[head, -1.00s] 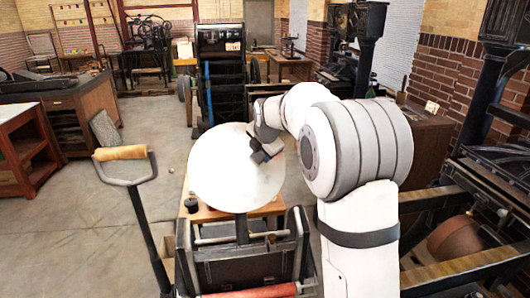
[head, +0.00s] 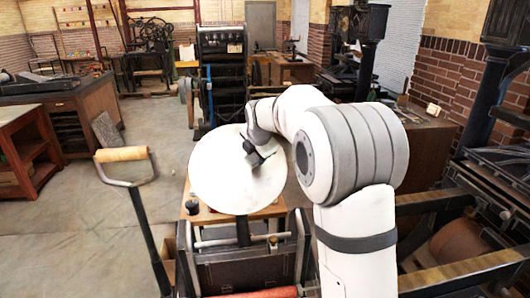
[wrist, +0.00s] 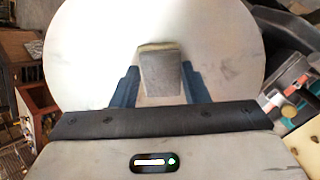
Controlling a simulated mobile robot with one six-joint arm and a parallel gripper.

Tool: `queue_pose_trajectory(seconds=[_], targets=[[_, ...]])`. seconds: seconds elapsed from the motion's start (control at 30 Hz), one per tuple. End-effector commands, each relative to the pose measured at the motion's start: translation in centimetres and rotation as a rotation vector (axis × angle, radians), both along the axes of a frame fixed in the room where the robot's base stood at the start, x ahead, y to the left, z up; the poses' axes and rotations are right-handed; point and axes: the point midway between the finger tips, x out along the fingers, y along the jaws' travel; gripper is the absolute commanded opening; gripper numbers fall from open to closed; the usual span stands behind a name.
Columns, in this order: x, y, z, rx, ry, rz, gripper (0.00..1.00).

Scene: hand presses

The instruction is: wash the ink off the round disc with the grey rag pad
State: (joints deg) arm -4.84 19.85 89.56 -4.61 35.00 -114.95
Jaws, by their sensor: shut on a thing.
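The round disc (head: 222,178) is a large pale, nearly white plate, tilted on top of the press in the head view. It fills much of the wrist view (wrist: 95,45), with faint grey smudges near its right side. My gripper (head: 255,158) is over the disc's upper right part. In the wrist view my gripper (wrist: 160,82) has its two dark fingers on either side of the grey rag pad (wrist: 161,75), shut on it. The pad is at the disc's face; I cannot tell whether it touches.
A lever with a wooden handle (head: 122,154) stands left of the disc. A wooden board with a small black jar (head: 192,207) lies beneath it. A red roller (head: 262,293) is at the front. Another press (head: 490,170) stands at right. Open floor (head: 80,215) lies left.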

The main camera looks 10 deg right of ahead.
Motion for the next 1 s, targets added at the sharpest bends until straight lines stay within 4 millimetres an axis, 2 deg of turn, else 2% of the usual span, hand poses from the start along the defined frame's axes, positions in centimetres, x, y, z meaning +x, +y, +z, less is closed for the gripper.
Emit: queue_pose_trajectory(seconds=[0.17,0.5,0.77,1.0], targets=[[-0.5,0.7,-0.6,-0.001,-0.001,0.003,0.23],[-3.0,3.4,-2.4,-0.001,-0.001,0.003,0.23],[-3.7,4.3,-2.9,-0.001,-0.001,0.002,0.23],[-5.5,6.4,-4.4,-0.001,-0.001,0.003,0.23]])
